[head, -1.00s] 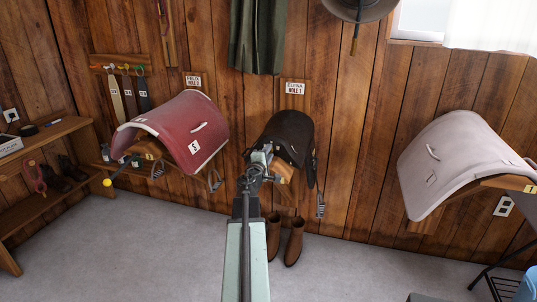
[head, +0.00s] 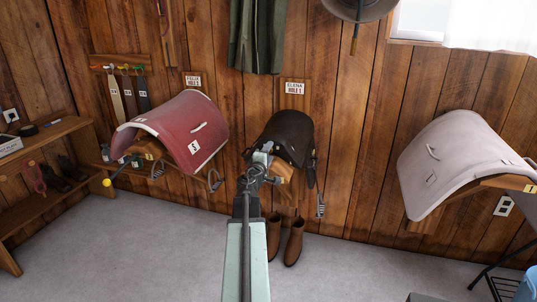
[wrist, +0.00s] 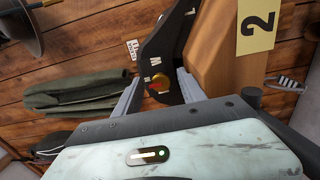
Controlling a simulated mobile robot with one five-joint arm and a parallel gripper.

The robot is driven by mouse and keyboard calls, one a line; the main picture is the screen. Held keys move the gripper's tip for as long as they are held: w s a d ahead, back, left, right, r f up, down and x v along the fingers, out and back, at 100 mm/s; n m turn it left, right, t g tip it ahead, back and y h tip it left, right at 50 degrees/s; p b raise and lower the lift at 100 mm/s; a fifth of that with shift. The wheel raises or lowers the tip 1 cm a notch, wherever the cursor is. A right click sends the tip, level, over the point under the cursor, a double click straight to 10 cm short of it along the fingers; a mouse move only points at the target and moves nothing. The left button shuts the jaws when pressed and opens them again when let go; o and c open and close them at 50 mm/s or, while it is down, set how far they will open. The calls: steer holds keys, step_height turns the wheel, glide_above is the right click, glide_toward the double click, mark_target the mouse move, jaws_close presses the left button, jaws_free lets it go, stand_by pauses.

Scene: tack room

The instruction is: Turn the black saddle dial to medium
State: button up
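The black saddle (head: 290,132) sits on a wooden rack on the back wall, below a white name sign. In the wrist view its black panel (wrist: 163,62) carries a small brass-coloured dial (wrist: 158,87) with a red mark. White letters, one of them an M, stand beside the dial. Which letter the red mark points to is too small to tell. My gripper (wrist: 158,79) has its two grey fingers apart, one on each side of the dial. I cannot tell whether they touch it. In the head view my gripper (head: 260,160) is at the saddle's lower left and hides the dial.
A red saddle (head: 180,135) is on the left and a pale saddle (head: 460,160) on the right. Brown boots (head: 294,242) stand on the floor below the black saddle. A yellow "2" label (wrist: 258,32) is on the wooden rack beside my gripper.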

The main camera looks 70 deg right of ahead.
steer(key=shift+w, duration=0.1)
steer(key=a, duration=0.8)
steer(key=shift+s, duration=0.3)
steer(key=shift+d, duration=0.1)
